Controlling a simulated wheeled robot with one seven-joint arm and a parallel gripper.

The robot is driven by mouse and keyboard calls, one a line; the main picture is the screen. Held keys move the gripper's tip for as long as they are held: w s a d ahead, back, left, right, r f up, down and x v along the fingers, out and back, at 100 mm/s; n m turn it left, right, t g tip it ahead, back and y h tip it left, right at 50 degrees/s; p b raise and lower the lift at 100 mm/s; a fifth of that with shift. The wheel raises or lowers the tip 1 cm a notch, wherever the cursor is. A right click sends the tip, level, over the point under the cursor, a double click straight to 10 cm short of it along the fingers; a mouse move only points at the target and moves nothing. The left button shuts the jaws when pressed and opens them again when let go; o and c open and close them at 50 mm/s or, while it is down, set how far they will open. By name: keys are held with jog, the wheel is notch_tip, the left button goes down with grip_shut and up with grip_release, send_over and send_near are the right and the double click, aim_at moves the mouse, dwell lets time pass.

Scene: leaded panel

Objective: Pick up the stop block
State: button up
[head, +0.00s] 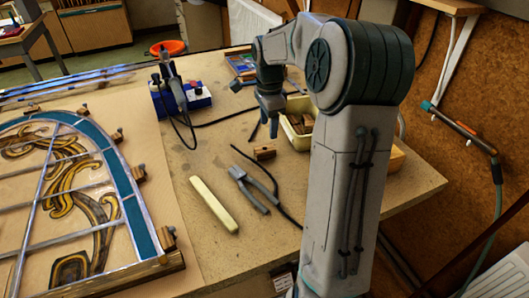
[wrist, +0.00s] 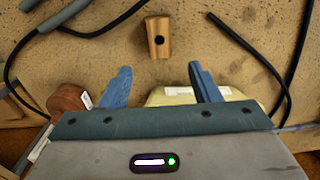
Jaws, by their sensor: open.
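A small wooden block with a dark round hole, which looks like the stop block (wrist: 158,37), lies on the bench top. In the head view the small wooden block (head: 264,153) lies just behind the pliers and in front of the cream bin. My gripper (head: 264,127) hangs above the bench a little behind the block, with its blue fingers pointing down. In the wrist view my gripper (wrist: 159,70) has its two fingers wide apart with nothing between them. The block is beyond the fingertips, roughly in line with the gap and not touched.
Pliers (head: 247,189) and a pale strip (head: 214,205) lie in front of the block. A cream bin (head: 297,138) with wooden pieces stands close to my gripper. A leaded panel (head: 124,190) edged by similar blocks lies left. Dark cables cross the bench near a blue box (head: 196,97).

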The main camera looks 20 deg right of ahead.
aim_at(266, 145)
jog(key=f, duration=0.8)
jog(key=shift+a+f+p, duration=0.2)
jog(key=shift+a+p, duration=0.15)
jog(key=c, duration=1.1)
